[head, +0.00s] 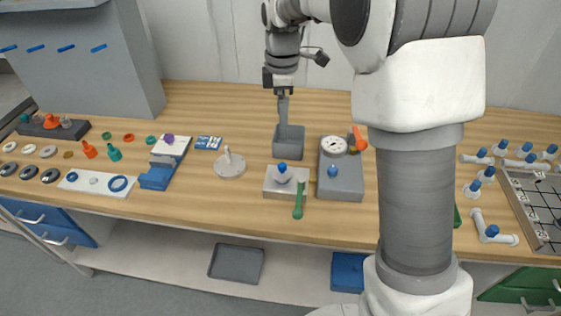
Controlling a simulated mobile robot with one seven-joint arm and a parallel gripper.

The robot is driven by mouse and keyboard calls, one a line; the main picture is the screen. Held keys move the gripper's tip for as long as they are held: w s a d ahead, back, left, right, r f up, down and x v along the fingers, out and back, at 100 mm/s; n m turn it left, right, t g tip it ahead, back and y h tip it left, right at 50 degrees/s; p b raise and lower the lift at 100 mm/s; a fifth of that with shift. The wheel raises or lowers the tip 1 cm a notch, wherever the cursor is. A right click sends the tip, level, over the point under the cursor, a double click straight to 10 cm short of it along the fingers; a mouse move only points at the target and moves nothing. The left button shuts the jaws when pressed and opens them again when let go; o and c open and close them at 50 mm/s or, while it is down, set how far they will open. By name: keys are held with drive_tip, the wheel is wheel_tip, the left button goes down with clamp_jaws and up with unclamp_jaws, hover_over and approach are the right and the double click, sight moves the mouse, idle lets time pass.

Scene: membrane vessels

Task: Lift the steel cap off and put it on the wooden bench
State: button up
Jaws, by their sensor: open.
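My gripper (283,93) points down at the back of the wooden bench (190,205), above a grey open box (289,143). It is seen edge-on, open, with nothing clearly held. A grey upright bar shows just below it, reaching into the box; I cannot tell whether it belongs to the gripper. I cannot tell for sure which thing is the steel cap. A small rounded metal piece with a blue top (282,174) sits on a pale block with a green handle (298,204). A pale disc with an upright stem (230,164) stands on the bench to its left.
A grey block with a round dial (333,145) and a blue knob stands right of the pale block. Blue-capped white pipe fittings (489,231) lie at the right. Rings and small parts crowd the left. The front strip of bench left of the pale block is clear. My arm hides some bench.

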sight(282, 165)
wheel_tip(282, 165, down, 17)
drive_tip(key=shift+s+f, duration=0.1)
drive_tip(key=shift+s, duration=0.05)
idle(0.5)
drive_tip(key=c, duration=1.5)
